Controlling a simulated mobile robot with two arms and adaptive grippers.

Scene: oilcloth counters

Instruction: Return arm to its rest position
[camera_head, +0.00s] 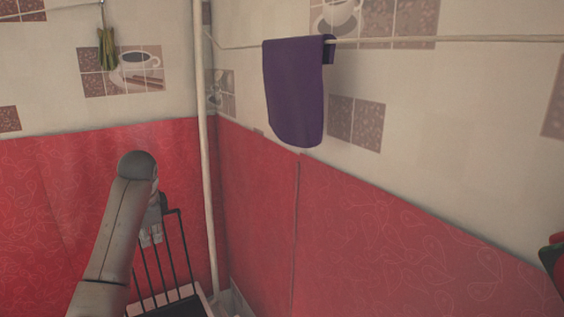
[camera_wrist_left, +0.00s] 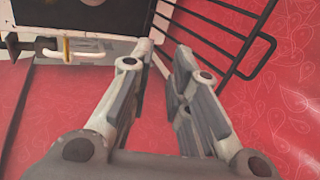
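My left arm rises from the bottom left of the head view. Its gripper (camera_head: 152,238) points down beside a black wire rack and is partly hidden by the arm. In the left wrist view the two grey fingers of the left gripper (camera_wrist_left: 163,55) stand apart with a gap between them. Nothing shows between the fingers. My right arm and gripper are not in view.
The black wire rack (camera_head: 187,250) stands close to the left gripper, above a white-edged unit (camera_wrist_left: 115,48) with a handle. A pale pipe (camera_head: 205,170) runs up the corner. A purple towel (camera_head: 293,92) hangs from a rail. Red oilcloth (camera_head: 400,240) covers the lower walls.

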